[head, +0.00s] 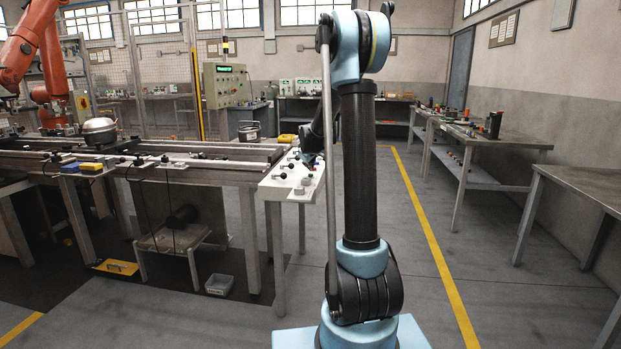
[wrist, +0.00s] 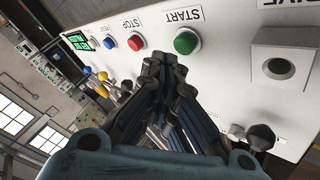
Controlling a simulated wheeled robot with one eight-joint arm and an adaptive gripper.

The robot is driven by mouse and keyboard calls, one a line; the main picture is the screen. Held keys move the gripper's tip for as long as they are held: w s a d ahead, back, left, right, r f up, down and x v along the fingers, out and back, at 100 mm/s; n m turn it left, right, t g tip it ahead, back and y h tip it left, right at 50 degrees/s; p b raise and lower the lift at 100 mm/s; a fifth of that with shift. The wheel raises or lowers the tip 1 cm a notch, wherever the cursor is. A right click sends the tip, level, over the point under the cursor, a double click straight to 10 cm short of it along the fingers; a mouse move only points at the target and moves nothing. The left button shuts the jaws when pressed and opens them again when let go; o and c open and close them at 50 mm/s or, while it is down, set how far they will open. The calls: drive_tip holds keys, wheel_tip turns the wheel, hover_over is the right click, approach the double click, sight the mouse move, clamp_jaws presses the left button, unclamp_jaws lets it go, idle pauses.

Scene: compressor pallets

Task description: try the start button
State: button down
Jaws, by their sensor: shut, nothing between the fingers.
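The start button is a round green button (wrist: 186,41) under the label START (wrist: 183,16) on a white control panel (wrist: 230,80) in the wrist view. My gripper (wrist: 165,62) is shut and empty. Its tips appear just below and to the left of the green button; I cannot tell whether they touch the panel. In the head view the white panel (head: 284,190) is at the end of the long bench, and my arm hides part of it. The green button cannot be made out there.
A red button (wrist: 136,41) labelled STOP and a blue button (wrist: 108,43) sit left of the green one. A grey socket block (wrist: 284,66) is at right, and black knobs (wrist: 260,137) are below. In the head view, open floor (head: 395,230) lies right of the bench.

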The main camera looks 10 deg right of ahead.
drive_tip(key=shift+r, duration=0.1)
drive_tip(key=shift+r, duration=2.45)
drive_tip(key=s+d+f+m+g, duration=0.2)
drive_tip(key=s+m+g, duration=0.15)
drive_tip(key=s, duration=2.55)
drive_tip(key=s+f+m+g, duration=0.1)
drive_tip(key=s+f, duration=0.3)
drive_tip(key=s, duration=0.5)
drive_tip(key=s+f+m+g, duration=0.1)
drive_tip(key=s+f, duration=0.3)
drive_tip(key=s, duration=0.5)
drive_tip(key=s+a+f+m+g+y, duration=0.1)
drive_tip(key=s+f+m, duration=0.1)
drive_tip(key=s+f, duration=0.3)
drive_tip(key=s, duration=0.4)
drive_tip(key=shift+s, duration=0.3)
drive_tip(key=shift+g, duration=0.25)
